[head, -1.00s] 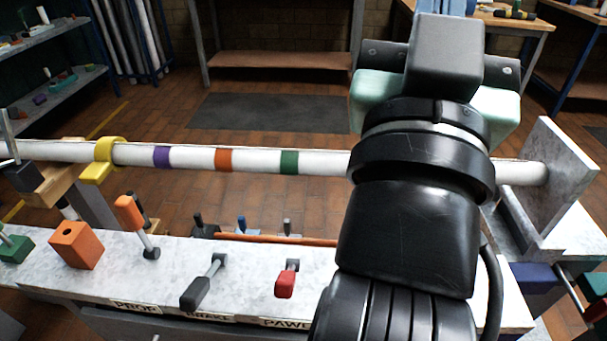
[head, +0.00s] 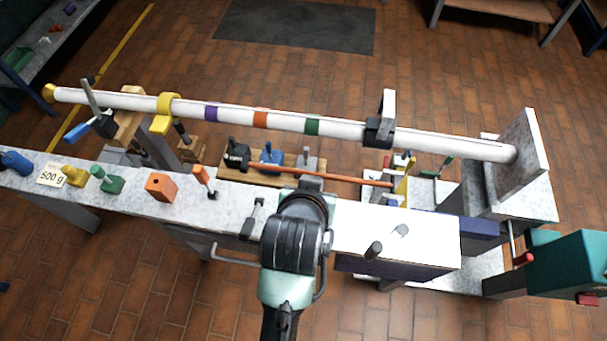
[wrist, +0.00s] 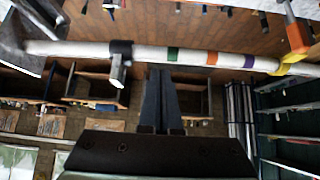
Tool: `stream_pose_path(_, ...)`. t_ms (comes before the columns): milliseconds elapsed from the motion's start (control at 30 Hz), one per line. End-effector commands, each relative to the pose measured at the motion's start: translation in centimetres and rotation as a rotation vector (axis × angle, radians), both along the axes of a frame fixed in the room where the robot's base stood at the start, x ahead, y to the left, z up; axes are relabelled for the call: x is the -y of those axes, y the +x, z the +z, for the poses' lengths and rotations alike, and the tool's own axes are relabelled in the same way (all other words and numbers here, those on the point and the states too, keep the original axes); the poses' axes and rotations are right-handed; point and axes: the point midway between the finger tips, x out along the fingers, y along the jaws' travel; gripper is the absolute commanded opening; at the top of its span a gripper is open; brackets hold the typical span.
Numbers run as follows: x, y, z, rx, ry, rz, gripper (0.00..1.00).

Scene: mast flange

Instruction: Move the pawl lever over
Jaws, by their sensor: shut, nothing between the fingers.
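My gripper (wrist: 160,100) shows in the wrist view with its two dark fingers together and nothing between them. In the head view my arm covers the front bench where the red-handled pawl lever showed earlier, so the lever and its label are hidden. My fingers cannot be made out there. The dark-handled brake lever (head: 252,218) stands on the bench just left of my arm. The white mast (head: 350,132) runs across behind the bench; it also crosses the wrist view (wrist: 190,56), apart from the fingers in the picture.
A dark clamp (head: 378,133) and a yellow collar (head: 165,113) sit on the mast. An orange-handled prop lever (head: 203,180) and orange block (head: 160,187) stand left on the bench. A dark-ended rod (head: 373,250) stands at right. A wooden board (head: 230,174) with several clamps lies behind.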

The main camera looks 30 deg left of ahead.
Motion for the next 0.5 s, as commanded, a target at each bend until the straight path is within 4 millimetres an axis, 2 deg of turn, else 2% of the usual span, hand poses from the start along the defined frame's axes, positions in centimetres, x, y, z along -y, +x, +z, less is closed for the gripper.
stream_pose_path(33,-0.1,-1.4,0.6,-0.053,-0.013,0.010,0.00)
stream_pose_path(100,-0.2,-2.9,-0.1,-0.109,-0.027,0.018,0.00)
stream_pose_path(200,-0.2,-4.4,-0.9,-0.162,-0.042,0.026,0.00)
stream_pose_path(333,-0.2,-4.9,-1.7,-0.186,-0.049,0.029,0.00)
stream_pose_path(500,-0.5,-4.1,-3.4,-0.188,-0.050,0.029,0.00)
